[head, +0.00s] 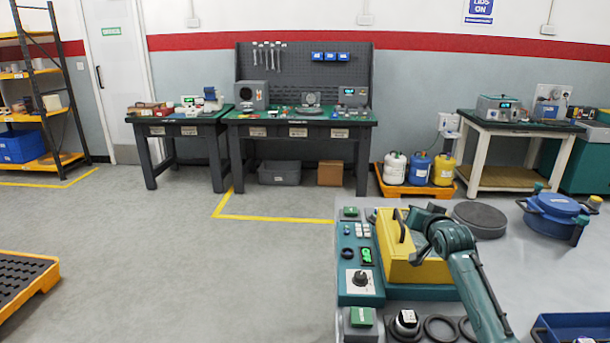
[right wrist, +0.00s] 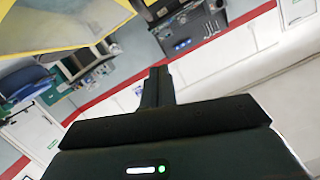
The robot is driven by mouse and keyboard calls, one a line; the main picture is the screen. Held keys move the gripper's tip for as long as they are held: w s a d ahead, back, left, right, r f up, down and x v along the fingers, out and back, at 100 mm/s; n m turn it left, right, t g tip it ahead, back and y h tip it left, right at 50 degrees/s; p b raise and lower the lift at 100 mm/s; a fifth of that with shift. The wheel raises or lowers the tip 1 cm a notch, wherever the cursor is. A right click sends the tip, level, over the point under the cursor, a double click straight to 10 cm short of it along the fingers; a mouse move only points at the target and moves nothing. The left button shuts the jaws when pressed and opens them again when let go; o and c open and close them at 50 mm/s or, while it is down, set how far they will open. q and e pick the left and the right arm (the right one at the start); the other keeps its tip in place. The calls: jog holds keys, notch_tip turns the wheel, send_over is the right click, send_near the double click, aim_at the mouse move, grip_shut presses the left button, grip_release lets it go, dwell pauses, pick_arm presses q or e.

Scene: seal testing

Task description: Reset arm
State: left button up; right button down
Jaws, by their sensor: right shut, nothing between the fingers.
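My right arm (head: 472,278) comes in from the lower right of the head view and reaches over a yellow box-shaped cover (head: 393,262) on a teal test machine. My right gripper (head: 414,217) is at the top of the cover, close to its dark handle; I cannot tell from the head view whether they touch. In the right wrist view the fingers (right wrist: 158,86) are shut together with nothing between them. A yellow surface (right wrist: 60,22) shows at the upper left of that view, apart from the fingertips. My left gripper is not in view.
A control panel (head: 360,262) stands left of the cover. A round dark plate (head: 480,219) and a blue lidded pot (head: 554,211) lie to the right. Dark rings (head: 440,328) lie in front. A blue crate (head: 575,326) is at the lower right.

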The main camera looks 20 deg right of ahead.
jog(key=shift+f, duration=0.1)
jog(key=s+a+f+n+g+y, duration=0.2)
jog(key=s+a+f+n, duration=0.25)
jog(key=a+f, duration=0.6)
jog(key=s+a+f+n+g+y, duration=0.1)
jog(key=s+a+f+g, duration=0.1)
jog(key=s+a, duration=0.4)
jog(key=s+a+f+n+g+y, duration=0.1)
jog(key=s+a+f, duration=0.2)
jog(key=s+a, duration=0.3)
jog(key=s+a+f+n+g+y, duration=0.1)
jog(key=s+a+f+n+g, duration=0.1)
jog(key=s+a, duration=0.4)
jog(key=shift+s+a+f+g, duration=0.2)
jog(key=shift+s+f+g, duration=0.05)
jog(key=shift+s+g, duration=0.1)
jog(key=s+a+r+n+g+y, duration=0.1)
jog(key=s+a+n+g, duration=0.15)
jog(key=s+a, duration=0.55)
jog(key=w+a+f+t+y, duration=0.3)
jog(key=f+t, duration=0.3)
jog(key=f, duration=0.2)
jog(key=shift+a+t, duration=0.4)
jog(key=shift+a, duration=0.05)
